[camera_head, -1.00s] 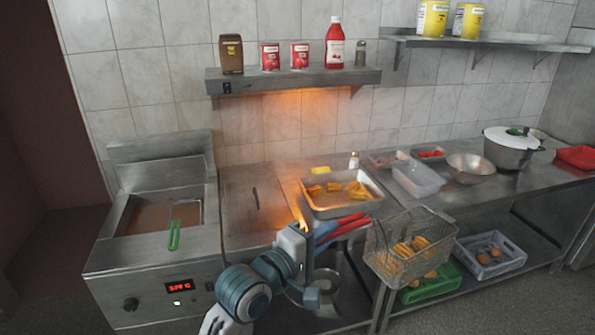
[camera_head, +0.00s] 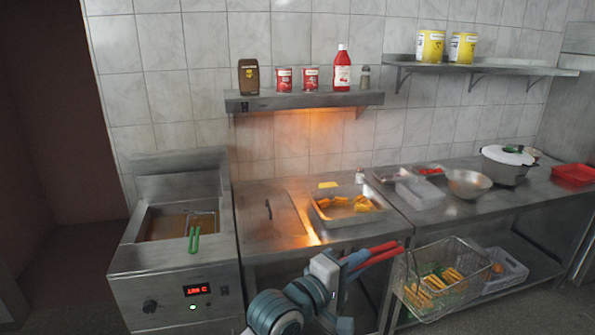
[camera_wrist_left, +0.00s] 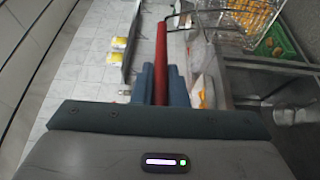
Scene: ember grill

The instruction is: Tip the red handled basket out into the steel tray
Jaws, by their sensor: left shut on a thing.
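My left gripper (camera_head: 350,263) is shut on the red handle (camera_head: 380,251) of the wire basket (camera_head: 440,303). The basket hangs out to the right of the gripper, in front of the counter edge, with several yellow fries inside. In the left wrist view the red handle (camera_wrist_left: 161,60) runs out from between the fingers to the wire basket (camera_wrist_left: 222,30) at the top. The steel tray (camera_head: 340,220) sits on the counter under the orange light, up and left of the basket, and holds some fries. My right gripper is not in view.
A fryer (camera_head: 185,240) with a green-handled basket (camera_head: 194,238) in it stands at the left. Clear tubs (camera_head: 420,193), a steel bowl (camera_head: 467,183) and a pot (camera_head: 507,165) stand right of the tray. A shelf (camera_head: 305,99) with cans and bottles hangs above.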

